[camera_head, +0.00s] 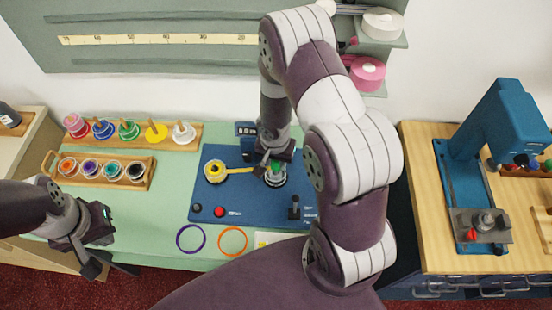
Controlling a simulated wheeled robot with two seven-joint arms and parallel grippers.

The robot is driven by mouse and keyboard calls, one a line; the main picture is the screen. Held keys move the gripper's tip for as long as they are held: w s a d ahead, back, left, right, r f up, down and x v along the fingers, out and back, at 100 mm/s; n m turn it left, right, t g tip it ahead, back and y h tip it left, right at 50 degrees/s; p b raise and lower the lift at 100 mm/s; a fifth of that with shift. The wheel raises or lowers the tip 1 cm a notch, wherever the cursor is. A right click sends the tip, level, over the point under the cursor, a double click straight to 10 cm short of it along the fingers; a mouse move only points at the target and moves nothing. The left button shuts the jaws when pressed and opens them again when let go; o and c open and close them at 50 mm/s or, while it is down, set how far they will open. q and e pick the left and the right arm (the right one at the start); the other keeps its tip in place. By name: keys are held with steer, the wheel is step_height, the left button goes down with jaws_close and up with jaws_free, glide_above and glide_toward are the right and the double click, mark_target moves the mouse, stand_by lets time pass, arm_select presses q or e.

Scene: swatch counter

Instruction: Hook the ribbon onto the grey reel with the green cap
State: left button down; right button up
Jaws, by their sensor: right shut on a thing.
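The grey reel with the green cap (276,179) stands on the blue machine plate (240,200), partly hidden by my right gripper. A yellow spool (214,170) stands left of it on the same plate. A yellow ribbon (238,170) runs from this spool to the right, up to my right gripper. My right gripper (266,168) is shut on the ribbon's end, at the left side of the reel. I cannot tell whether the ribbon touches the reel. My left gripper (108,267) is open and empty, low at the left by the counter's front edge.
Two wooden racks (150,183) with several coloured spools stand at the left back. A purple ring (190,238) and an orange ring (233,241) lie in front of the plate. A blue press (461,200) stands on the wooden cabinet at right. My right arm hides the counter's right part.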

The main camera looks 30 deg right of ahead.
mark_target(276, 174)
steer(key=shift+w+a, duration=0.1)
steer(key=shift+a, duration=0.05)
stand_by(0.5)
steer(key=shift+f+b, duration=0.1)
steer(key=shift+b, duration=0.2)
steer(key=shift+f+b, duration=1.2)
steer(key=shift+b, duration=0.05)
steer(key=o, duration=1.1)
steer(key=shift+r, duration=0.1)
